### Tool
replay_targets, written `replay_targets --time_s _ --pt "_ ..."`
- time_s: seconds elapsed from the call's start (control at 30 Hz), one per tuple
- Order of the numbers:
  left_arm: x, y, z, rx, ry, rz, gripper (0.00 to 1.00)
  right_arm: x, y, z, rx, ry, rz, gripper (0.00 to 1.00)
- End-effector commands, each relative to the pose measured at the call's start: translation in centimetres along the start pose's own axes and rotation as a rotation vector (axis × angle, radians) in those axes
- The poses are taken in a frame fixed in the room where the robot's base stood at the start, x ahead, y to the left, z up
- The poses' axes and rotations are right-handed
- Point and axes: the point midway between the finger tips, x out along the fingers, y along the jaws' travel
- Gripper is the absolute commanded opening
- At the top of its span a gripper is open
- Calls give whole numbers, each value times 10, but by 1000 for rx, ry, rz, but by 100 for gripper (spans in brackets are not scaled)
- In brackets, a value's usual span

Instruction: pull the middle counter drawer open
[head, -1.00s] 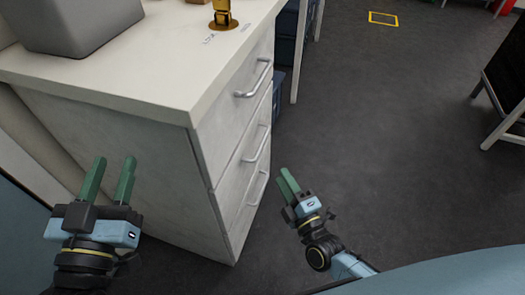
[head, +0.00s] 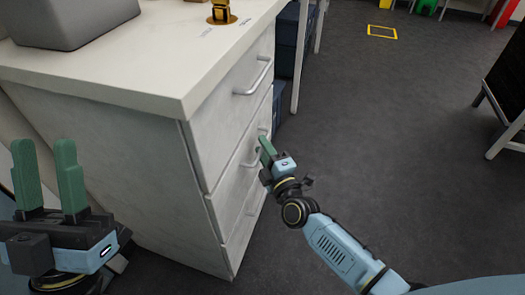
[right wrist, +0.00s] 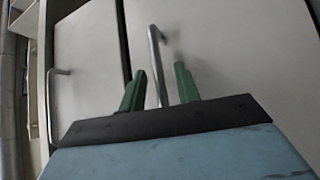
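The white counter (head: 150,185) has a stack of drawers on its right side, all flush. The middle drawer (head: 226,192) has a bar handle (head: 246,163), partly hidden by my right gripper (head: 264,145). In the right wrist view the handle (right wrist: 156,60) stands between the two green fingers of my right gripper (right wrist: 158,80). The fingers are apart, with gaps visible beside the bar, so they are not closed on it. My left gripper (head: 46,148) is open and empty, left of the counter's side panel.
The top drawer handle (head: 255,77) is above my right gripper. A grey box (head: 75,22) and a golden item (head: 221,12) are on the countertop. Dark floor (head: 380,150) is clear to the right, up to a white-legged stand (head: 500,130).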

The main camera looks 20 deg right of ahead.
Motion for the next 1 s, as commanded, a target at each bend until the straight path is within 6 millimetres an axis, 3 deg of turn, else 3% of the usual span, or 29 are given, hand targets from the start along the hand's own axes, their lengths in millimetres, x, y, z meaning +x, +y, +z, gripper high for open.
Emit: replay_targets --time_s 0.4,0.67,1.0 --pt "-2 0 -5 0 45 1 36 8 1 0 0 0 0 32" --pt "-2 0 -5 0 44 1 36 8 1 0 0 0 0 1" --pt "-1 0 -5 1 43 1 36 7 1 0 0 0 0 0"
